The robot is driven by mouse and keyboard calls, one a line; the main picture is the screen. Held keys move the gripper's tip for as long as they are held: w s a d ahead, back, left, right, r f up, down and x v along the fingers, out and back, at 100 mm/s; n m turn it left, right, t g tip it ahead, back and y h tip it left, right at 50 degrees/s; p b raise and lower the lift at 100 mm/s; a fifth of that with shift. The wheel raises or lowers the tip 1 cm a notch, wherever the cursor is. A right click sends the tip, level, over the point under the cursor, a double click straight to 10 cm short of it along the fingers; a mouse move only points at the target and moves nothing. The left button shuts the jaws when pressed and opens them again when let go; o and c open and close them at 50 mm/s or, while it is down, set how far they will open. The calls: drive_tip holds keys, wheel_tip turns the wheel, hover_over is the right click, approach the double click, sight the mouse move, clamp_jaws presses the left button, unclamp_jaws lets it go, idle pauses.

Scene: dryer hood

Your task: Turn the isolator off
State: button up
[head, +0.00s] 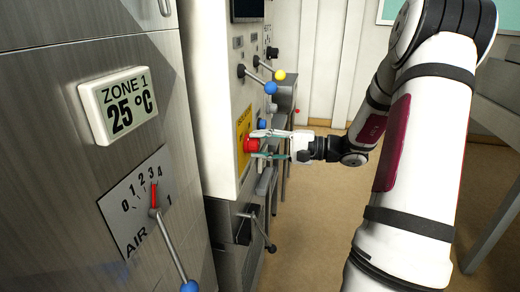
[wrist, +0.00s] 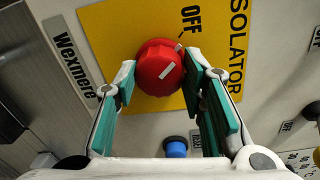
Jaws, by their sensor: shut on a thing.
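The isolator knob is a red round knob (wrist: 158,66) on a yellow plate (wrist: 120,25) lettered "ISOLATOR" and "OFF". In the wrist view its white line slants toward the upper right, and another short pale mark sits at its upper right edge, near the OFF line. In the head view the red knob (head: 251,145) sits on the side of the pale cabinet. My gripper (wrist: 162,80) has its teal-padded fingers on either side of the knob, shut on it. My gripper (head: 262,144) reaches in from the right in the head view.
A blue button (wrist: 176,148) is just below the knob in the wrist view. Levers with a blue ball (head: 270,88) and a yellow ball (head: 280,75) stick out above. An air lever (head: 172,248) and a lower handle (head: 262,232) also protrude.

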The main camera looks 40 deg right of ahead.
drive_tip(key=shift+n+b, duration=0.4)
drive_tip(key=shift+n, duration=0.2)
drive_tip(key=o, duration=1.2)
drive_tip(key=shift+s, duration=0.1)
drive_tip(key=v, duration=1.1)
drive_tip(key=shift+s+d, duration=0.25)
drive_tip(key=shift+s, duration=0.05)
